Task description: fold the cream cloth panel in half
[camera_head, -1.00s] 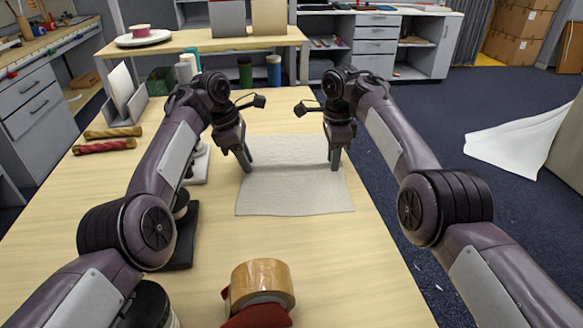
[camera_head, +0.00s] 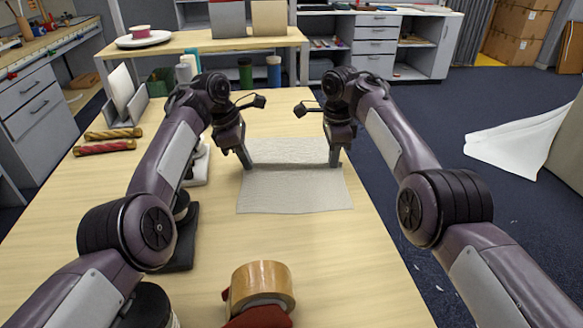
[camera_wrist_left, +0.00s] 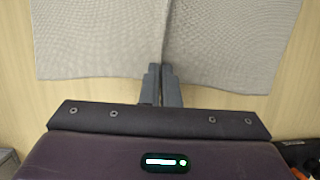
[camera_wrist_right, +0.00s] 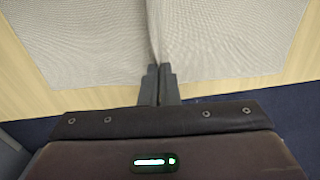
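The cream cloth panel (camera_head: 295,192) lies on the table, looking pale grey-white. A raised crease runs across its middle between my two grippers. My left gripper (camera_head: 248,164) is at the cloth's left edge, and my right gripper (camera_head: 334,163) is at its right edge. In the left wrist view, the closed fingers (camera_wrist_left: 162,72) pinch the cloth (camera_wrist_left: 100,40) where the crease meets the edge. The right wrist view shows the same, with the fingers (camera_wrist_right: 159,72) shut on the cloth (camera_wrist_right: 225,40). The cloth's near part lies flat.
A roll of brown tape (camera_head: 262,283) stands at the table's near edge, with a red object (camera_head: 258,318) before it. Red and gold rolls (camera_head: 105,147) lie at the left. A black-based item (camera_head: 183,245) is partly behind my left arm. The table between tape and cloth is clear.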

